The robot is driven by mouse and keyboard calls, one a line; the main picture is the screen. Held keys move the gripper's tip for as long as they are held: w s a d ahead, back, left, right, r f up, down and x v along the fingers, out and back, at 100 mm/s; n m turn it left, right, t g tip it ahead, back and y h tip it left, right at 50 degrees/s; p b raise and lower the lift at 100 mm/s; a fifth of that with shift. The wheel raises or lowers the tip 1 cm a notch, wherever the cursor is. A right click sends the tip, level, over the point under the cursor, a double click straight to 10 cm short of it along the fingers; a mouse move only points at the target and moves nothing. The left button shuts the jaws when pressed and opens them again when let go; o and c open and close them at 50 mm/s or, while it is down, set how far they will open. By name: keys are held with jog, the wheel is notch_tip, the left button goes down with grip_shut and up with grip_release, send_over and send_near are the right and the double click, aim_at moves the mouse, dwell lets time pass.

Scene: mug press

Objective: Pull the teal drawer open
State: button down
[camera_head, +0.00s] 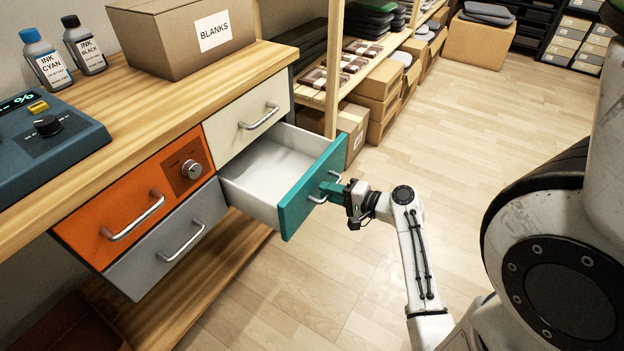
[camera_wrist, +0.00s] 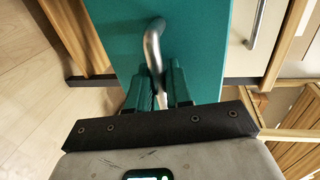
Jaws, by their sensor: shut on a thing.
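The teal drawer (camera_head: 311,187) stands pulled out of the workbench at the lower right of the drawer block. Its white inside (camera_head: 268,168) shows and looks empty. Its front also fills the middle of the wrist view (camera_wrist: 205,40). A silver bar handle (camera_head: 325,190) is on the teal front, and it shows in the wrist view (camera_wrist: 152,45) running down between the fingers. My gripper (camera_head: 340,191) has teal fingers, which are shut on this handle. In the wrist view my gripper (camera_wrist: 154,88) partly hides the handle's lower end.
An orange drawer (camera_head: 133,195) with a round dial, a grey drawer (camera_head: 170,240) and a cream drawer (camera_head: 247,120) are shut. The BLANKS box (camera_head: 180,35), two ink bottles and a blue machine (camera_head: 45,140) stand on the bench. Shelves with boxes (camera_head: 378,80) are behind.

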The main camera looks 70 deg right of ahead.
jog(key=f+p+v, duration=0.1)
jog(key=v, duration=0.8)
jog(key=shift+f, duration=0.4)
jog(key=shift+s+a, duration=0.1)
jog(key=c, duration=1.2)
grip_release()
jog(key=shift+c, duration=0.2)
jog(key=p+v, duration=0.2)
jog(key=v, duration=0.8)
jog(key=shift+s, duration=0.35)
jog(key=shift+r, duration=0.1)
